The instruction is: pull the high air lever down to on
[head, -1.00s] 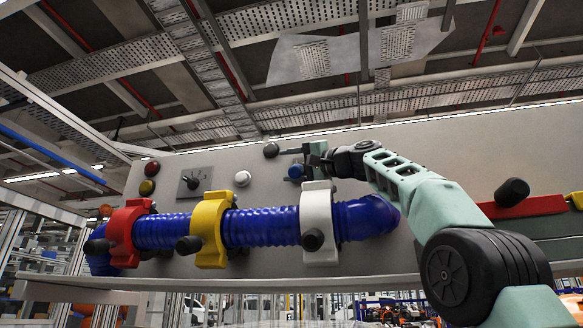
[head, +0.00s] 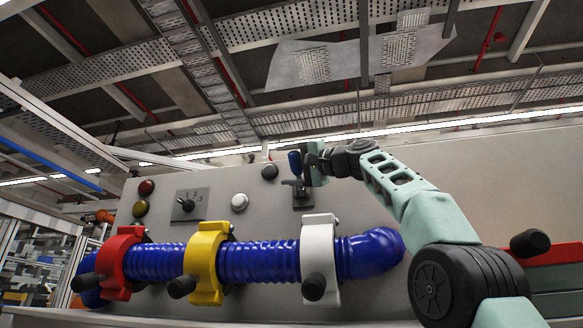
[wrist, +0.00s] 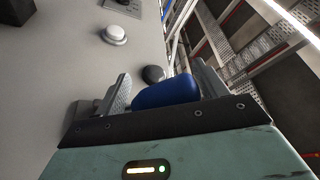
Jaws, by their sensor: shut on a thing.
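The air lever's blue handle (head: 295,162) stands out at the upper middle of the grey panel, above its small dark mounting plate (head: 303,197). My gripper (head: 306,163) reaches it from the right and is shut on it. In the wrist view the blue handle (wrist: 166,93) sits between the two grey fingers of my gripper (wrist: 165,86). The handle's top points up in the head view. The lever's shaft and pivot are mostly hidden behind the fingers.
Left of the lever are a black knob (head: 269,171), a white button (head: 239,202) and a numbered rotary switch (head: 188,204). Below runs a thick blue hose (head: 262,262) with red (head: 119,262), yellow (head: 206,262) and white (head: 319,250) clamps. Open air lies above the panel.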

